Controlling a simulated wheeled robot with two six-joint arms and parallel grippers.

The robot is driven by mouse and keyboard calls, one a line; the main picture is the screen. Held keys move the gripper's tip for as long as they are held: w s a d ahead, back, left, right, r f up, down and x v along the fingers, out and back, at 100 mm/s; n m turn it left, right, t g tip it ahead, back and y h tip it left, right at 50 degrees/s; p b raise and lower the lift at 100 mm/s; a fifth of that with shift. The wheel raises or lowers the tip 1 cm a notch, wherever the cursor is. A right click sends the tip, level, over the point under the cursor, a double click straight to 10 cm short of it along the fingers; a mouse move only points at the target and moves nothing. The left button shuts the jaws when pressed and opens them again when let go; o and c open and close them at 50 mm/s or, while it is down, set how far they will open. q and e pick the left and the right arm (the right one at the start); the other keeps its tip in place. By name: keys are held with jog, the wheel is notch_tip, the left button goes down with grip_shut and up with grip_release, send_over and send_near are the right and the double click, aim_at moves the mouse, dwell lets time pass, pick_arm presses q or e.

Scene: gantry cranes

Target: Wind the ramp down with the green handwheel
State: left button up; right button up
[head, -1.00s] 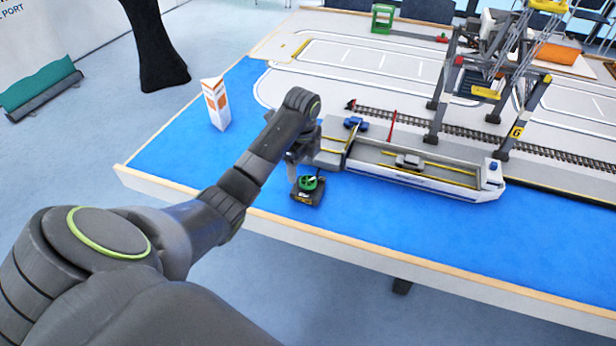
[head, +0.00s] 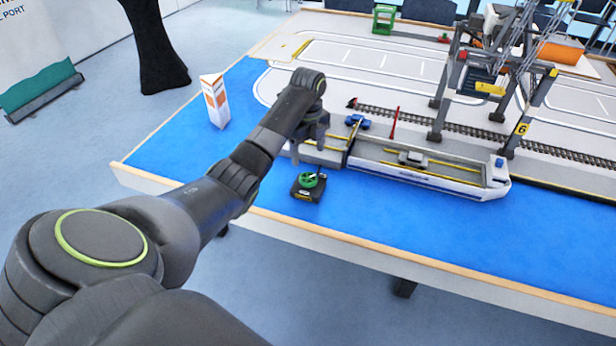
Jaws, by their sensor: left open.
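The green handwheel (head: 311,180) sits on a small dark box on the blue table surface, in front of the ship's left end. My left gripper (head: 309,150) is open and empty, above and behind the handwheel and apart from it. My right gripper is out of view.
A blue car (head: 357,121) is behind the ship's left end and a grey car (head: 411,158) is on its deck. A red post (head: 394,122) and a gantry crane (head: 490,88) stand behind. A white-orange carton (head: 215,101) stands left. Blue surface in front is clear.

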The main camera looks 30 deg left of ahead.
aim_at(308, 177)
pick_arm(q)
notch_tip(308, 177, down, 9)
jog(key=shift+f, duration=0.1)
jog(key=shift+c, duration=0.4)
